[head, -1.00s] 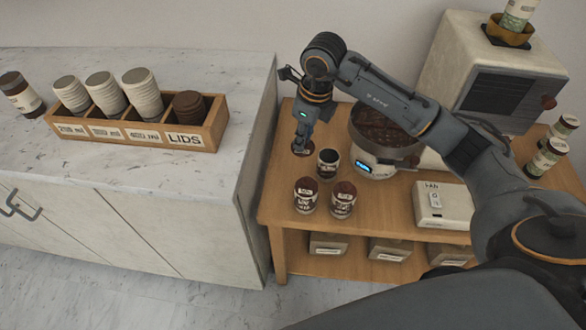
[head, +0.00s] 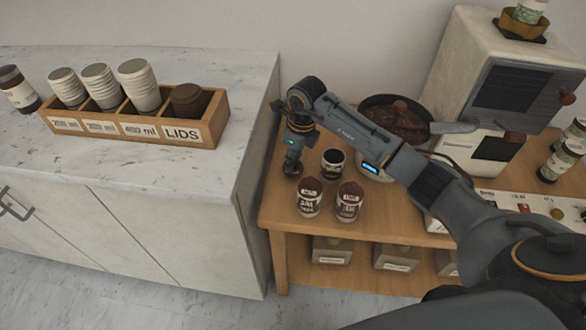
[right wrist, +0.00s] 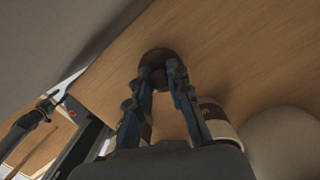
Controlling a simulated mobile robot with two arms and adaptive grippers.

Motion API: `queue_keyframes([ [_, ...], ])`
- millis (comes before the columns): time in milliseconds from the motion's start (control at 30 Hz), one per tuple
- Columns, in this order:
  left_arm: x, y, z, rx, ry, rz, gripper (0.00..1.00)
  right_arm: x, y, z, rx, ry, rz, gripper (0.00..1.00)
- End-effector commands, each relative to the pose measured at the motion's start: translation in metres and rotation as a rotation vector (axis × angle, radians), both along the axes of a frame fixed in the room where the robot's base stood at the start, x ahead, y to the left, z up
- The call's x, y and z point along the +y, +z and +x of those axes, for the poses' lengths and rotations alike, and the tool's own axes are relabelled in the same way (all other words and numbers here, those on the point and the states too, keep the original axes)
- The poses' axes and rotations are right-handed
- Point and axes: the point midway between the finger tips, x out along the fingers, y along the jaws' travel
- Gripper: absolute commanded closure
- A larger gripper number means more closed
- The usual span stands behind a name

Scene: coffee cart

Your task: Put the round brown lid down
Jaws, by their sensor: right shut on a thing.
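My right gripper (head: 291,167) is shut on the round brown lid (head: 291,172) over the left part of the wooden cart top (head: 275,205). In the right wrist view the fingertips (right wrist: 163,75) pinch the near edge of the lid (right wrist: 157,57), with bare wood around it. The lid is at or just above the wood; I cannot tell whether it touches. The fingers hide part of it.
An open cup (head: 333,163) and two brown-topped cups (head: 309,198) (head: 349,201) stand right of the lid. A pan (head: 395,122) is behind them. The marble counter (head: 190,175) at left bears the lids box (head: 182,134). The cart's front left corner is clear.

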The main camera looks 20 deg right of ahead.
Motion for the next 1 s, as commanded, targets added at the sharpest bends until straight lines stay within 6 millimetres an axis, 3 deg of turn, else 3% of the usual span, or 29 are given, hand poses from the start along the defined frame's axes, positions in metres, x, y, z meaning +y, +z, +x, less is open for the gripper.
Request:
queue_keyframes([
  [33, 0.0001, -0.0118, 0.0000, 0.000, 0.000, 0.000, 0.60, 0.0003, -0.0151, -0.0007, 0.002, -0.001, 0.001, 1.00],
  [100, 0.0002, -0.0162, 0.0000, 0.000, 0.000, 0.000, 0.60, 0.0003, -0.0214, -0.0003, 0.001, -0.002, 0.002, 1.00],
  [500, 0.0002, -0.0174, 0.0000, 0.000, 0.000, 0.000, 0.60, -0.0003, -0.0238, -0.0002, 0.001, -0.001, 0.000, 1.00],
  [533, 0.0003, -0.0165, 0.0000, 0.000, 0.000, 0.000, 0.60, -0.0002, -0.0229, -0.0002, 0.001, -0.001, 0.000, 0.77],
  [633, 0.0003, -0.0160, 0.0000, 0.000, 0.000, 0.000, 0.60, -0.0001, -0.0226, -0.0003, 0.001, -0.001, 0.000, 0.59],
  [1000, 0.0003, -0.0123, 0.0000, 0.000, 0.000, 0.000, 0.60, 0.0002, -0.0182, -0.0004, 0.001, -0.001, 0.000, 0.59],
])
